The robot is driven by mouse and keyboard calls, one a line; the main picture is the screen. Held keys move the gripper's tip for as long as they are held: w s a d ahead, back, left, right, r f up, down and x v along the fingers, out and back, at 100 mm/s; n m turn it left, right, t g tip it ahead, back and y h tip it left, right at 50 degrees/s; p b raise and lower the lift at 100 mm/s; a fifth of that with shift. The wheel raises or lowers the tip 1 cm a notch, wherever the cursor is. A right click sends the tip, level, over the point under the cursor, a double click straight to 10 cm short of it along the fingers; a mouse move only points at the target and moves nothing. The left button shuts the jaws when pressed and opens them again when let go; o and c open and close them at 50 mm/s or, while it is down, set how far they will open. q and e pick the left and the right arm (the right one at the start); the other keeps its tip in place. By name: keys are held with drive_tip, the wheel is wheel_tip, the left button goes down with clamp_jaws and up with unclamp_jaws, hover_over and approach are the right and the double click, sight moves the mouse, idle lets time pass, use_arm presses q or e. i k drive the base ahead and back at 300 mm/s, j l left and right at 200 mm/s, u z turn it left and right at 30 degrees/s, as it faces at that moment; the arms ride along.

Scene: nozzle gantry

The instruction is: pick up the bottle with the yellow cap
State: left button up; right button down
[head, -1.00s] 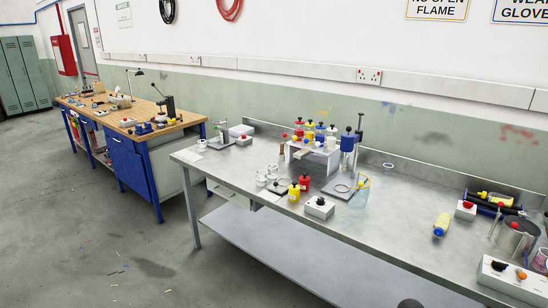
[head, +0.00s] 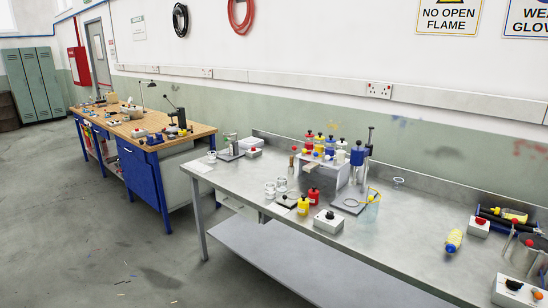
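Several small bottles in red, yellow, blue and white stand on a grey raised rack (head: 319,173) on the metal bench. Neither of my grippers is in view.
The metal bench (head: 405,245) has clear room between the rack and the lying bottle. A white box with a dark knob (head: 328,221) sits near its front edge. A metal pot (head: 524,254) stands at the right. A wooden-topped workbench (head: 150,121) is farther left.

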sight(508, 214)
drive_tip(key=z, duration=1.5)
